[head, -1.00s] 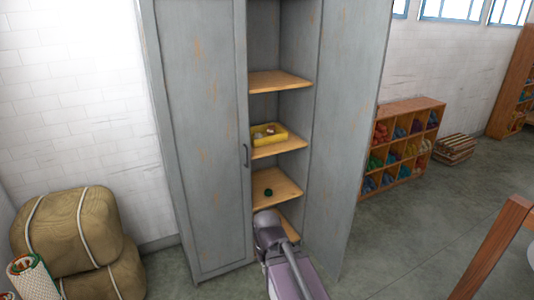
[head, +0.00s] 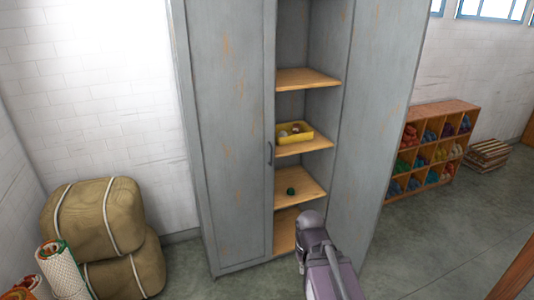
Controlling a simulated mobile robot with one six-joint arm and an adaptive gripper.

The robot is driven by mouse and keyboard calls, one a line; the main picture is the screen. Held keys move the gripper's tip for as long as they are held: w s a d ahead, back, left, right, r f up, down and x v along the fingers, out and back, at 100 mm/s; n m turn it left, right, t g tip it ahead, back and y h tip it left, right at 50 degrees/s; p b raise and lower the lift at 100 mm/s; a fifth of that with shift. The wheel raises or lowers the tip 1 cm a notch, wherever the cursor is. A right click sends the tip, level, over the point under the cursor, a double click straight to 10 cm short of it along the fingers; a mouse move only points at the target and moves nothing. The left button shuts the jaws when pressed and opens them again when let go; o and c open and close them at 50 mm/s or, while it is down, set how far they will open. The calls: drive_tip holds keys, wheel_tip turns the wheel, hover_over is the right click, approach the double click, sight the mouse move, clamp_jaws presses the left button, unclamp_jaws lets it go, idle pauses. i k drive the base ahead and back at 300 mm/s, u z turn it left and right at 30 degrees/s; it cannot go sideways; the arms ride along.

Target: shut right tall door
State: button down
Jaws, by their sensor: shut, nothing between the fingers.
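A tall grey metal cabinet stands in the middle of the head view. Its left door (head: 230,130) is shut and has a dark handle (head: 270,153). Its right tall door (head: 384,110) stands open, swung outward to the right. Wooden shelves (head: 312,80) show inside, with a yellow tray (head: 294,133) of small items on one and a dark green ball (head: 291,191) on a lower one. My arm reaches up from the bottom, in front of the lower opening. My gripper's fingers cannot be made out.
Tan strapped bales (head: 95,215) and rolled rugs (head: 62,272) lie at the left. A wooden cubby shelf (head: 440,111) of coloured skeins and a striped stack (head: 487,155) stand at the right. A wooden edge (head: 518,270) shows at the lower right. Floor right of the door is clear.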

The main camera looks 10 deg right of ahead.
sight(388, 36)
drive_tip(key=u, duration=0.35)
drive_tip(key=i, duration=1)
drive_tip(key=z, duration=0.3)
